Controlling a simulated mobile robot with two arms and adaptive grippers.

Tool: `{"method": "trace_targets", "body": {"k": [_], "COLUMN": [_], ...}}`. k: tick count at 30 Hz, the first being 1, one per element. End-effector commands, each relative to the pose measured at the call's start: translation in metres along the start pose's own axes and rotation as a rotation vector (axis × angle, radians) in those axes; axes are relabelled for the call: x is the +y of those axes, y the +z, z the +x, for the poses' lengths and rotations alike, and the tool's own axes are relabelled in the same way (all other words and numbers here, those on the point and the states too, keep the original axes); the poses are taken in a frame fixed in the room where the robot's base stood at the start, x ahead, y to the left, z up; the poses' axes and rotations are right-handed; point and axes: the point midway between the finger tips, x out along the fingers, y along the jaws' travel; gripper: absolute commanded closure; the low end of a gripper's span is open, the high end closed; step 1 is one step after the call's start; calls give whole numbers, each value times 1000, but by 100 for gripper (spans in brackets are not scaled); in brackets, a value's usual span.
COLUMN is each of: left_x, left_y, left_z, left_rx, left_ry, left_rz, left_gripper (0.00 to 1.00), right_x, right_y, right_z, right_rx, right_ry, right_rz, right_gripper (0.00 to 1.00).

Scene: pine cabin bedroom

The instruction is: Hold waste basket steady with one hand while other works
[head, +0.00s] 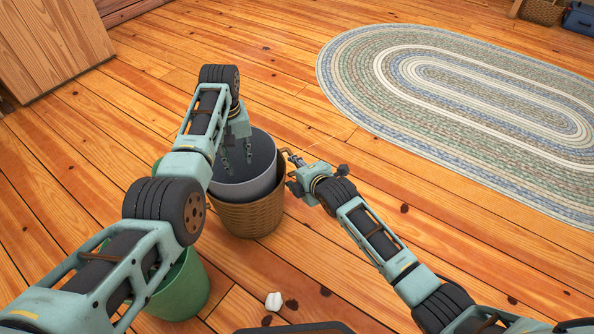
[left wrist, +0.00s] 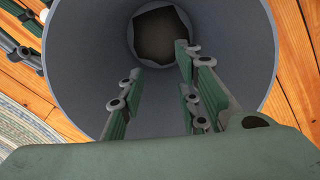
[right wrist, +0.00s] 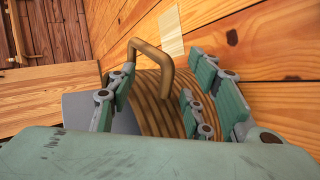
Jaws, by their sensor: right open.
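The waste basket (head: 250,218) is woven brown wicker with a grey liner (head: 243,190) in it, upright on the floor. My left gripper (head: 237,160) points down into the liner's mouth. In the left wrist view its fingers (left wrist: 156,70) are apart with nothing between them, over the grey inner wall (left wrist: 80,60); a dark brown patch (left wrist: 163,35) shows at the bottom. My right gripper (head: 294,172) is at the basket's right side, open. In the right wrist view a curved wicker handle (right wrist: 142,46) and the woven wall (right wrist: 153,100) show between its fingers; contact is unclear.
A green bin (head: 182,290) stands nearer, partly hidden by my left arm. A small white crumpled thing (head: 273,301) lies on the floor. An oval braided rug (head: 465,95) lies at the right, and a wooden cabinet (head: 50,45) stands at the upper left. Bare floorboards surround the basket.

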Motion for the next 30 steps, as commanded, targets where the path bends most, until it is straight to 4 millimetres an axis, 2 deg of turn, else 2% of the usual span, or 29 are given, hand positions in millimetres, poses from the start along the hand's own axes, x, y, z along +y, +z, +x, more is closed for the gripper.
{"method": "trace_targets", "body": {"k": [9,24,30], "left_x": [0,0,0], "left_y": [0,0,0], "left_z": [0,0,0], "left_rx": [0,0,0], "left_ry": [0,0,0], "left_rz": [0,0,0], "left_gripper": [69,69,69], "right_x": [0,1,1], "right_y": [0,-1,-1], "right_z": [1,1,1], "right_rx": [1,1,2], "right_ry": [1,2,3], "right_rz": [0,1,2], "right_gripper": [55,98,100]}}
